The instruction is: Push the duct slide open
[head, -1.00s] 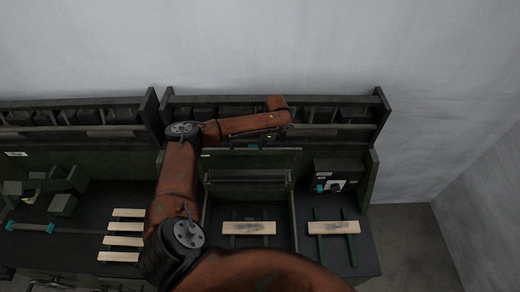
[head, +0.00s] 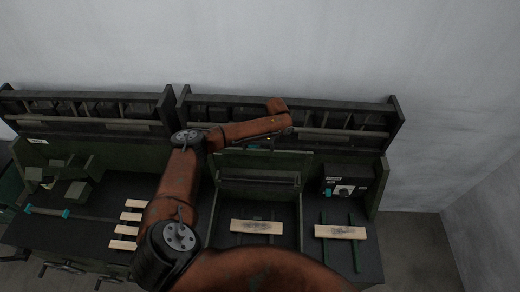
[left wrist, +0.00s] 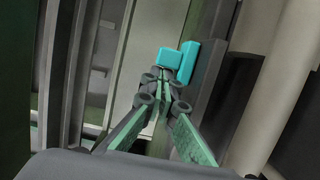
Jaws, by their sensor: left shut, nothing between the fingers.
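In the left wrist view my left gripper (left wrist: 164,78) is shut and empty. Its tips are right at a teal two-part block (left wrist: 188,62), which looks like the handle of the duct slide; I cannot tell whether they touch it. Pale and dark upright strips run beside the block. In the head view my arm reaches to the back of the right bench, and its gripper is mostly hidden there by the arm. The duct slide cannot be made out clearly in the head view. My right gripper is not in view.
A wooden slat (head: 256,227) lies in the bench's middle bay, another (head: 340,232) on green rails at right. Several slats (head: 127,225) lie at left. A control box (head: 345,184) stands at the back right. A shelf rack (head: 340,118) runs along the back.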

